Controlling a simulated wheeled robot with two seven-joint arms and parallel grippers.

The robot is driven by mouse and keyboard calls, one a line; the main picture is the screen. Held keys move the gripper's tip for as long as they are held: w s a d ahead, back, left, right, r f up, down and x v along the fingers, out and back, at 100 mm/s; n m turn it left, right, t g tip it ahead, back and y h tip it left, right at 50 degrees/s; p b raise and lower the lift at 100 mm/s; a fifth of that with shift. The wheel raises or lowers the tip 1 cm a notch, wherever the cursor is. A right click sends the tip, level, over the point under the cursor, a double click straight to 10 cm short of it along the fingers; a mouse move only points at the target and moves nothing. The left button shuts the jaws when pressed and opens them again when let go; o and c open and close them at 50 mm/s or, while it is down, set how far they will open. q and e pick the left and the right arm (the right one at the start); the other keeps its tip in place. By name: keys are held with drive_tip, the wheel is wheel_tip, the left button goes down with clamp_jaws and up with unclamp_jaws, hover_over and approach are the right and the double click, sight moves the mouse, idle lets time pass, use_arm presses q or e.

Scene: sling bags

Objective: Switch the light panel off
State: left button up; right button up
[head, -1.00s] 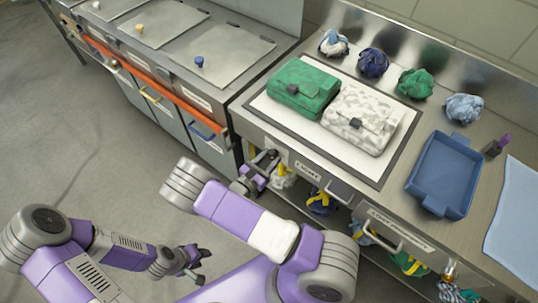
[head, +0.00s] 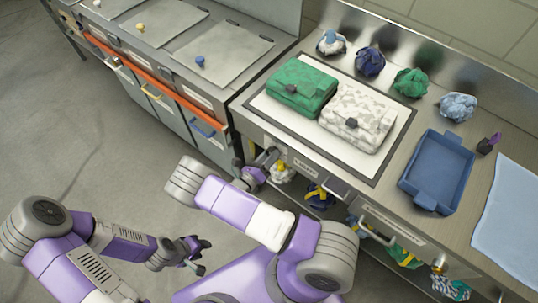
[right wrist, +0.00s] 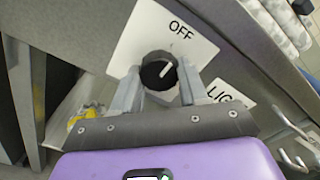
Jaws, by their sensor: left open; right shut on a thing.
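The light panel (head: 268,104) is a white surface with a dark frame, set in the steel counter under two bags. Its control is a round black knob (right wrist: 158,70) with a white pointer line, in the right wrist view. The line slants up and to the right, roughly towards the OFF label (right wrist: 181,27); exact alignment is hard to tell. My right gripper (right wrist: 160,82) is shut on the knob, one finger on each side. In the head view my right gripper (head: 262,165) is at the counter's front face and hides the knob. My left gripper (head: 200,254) is open and empty over the floor.
A green bag (head: 302,87) and a white patterned bag (head: 357,118) lie on the panel. A blue tray (head: 437,172) and several crumpled cloth bundles stand around it. Drawer handles (head: 379,236) stick out right of the knob. The floor (head: 90,140) at left is clear.

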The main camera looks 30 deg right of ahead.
drive_tip(key=shift+n, duration=0.4)
drive_tip(key=o, duration=1.1)
drive_tip(key=shift+c, duration=0.2)
drive_tip(key=v, duration=0.7)
drive_tip(key=shift+a+p, duration=0.3)
drive_tip(key=shift+p, duration=0.05)
drive_tip(key=shift+s, duration=0.1)
